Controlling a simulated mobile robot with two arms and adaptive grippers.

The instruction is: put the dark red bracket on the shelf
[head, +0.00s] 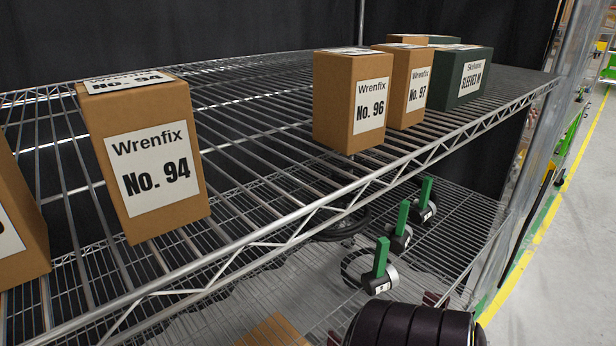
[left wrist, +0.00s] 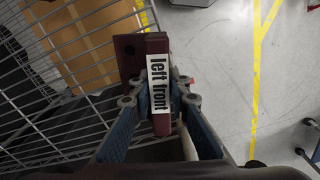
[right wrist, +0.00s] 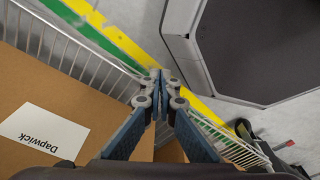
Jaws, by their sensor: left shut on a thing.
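The dark red bracket (left wrist: 160,125) shows in the left wrist view, with a white "left front" label on its face and a flat plate with a hole at its left. My left gripper (left wrist: 159,98) is shut on it, one finger on each side. In that view the bracket is over the edge of wire shelving, with grey floor to the right. The upper wire shelf (head: 262,158) crosses the head view. My right gripper (right wrist: 158,84) is in the right wrist view, fingertips together and empty. I cannot make out either gripper in the head view.
On the upper shelf stand a No. 94 box (head: 150,170), a No. 96 box (head: 350,105), a No. 97 box (head: 410,90) and a green box (head: 462,80). Bare wire lies between No. 94 and No. 96. Green-handled items (head: 381,262) sit below. A Dapwick box (right wrist: 60,100) is near my right gripper.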

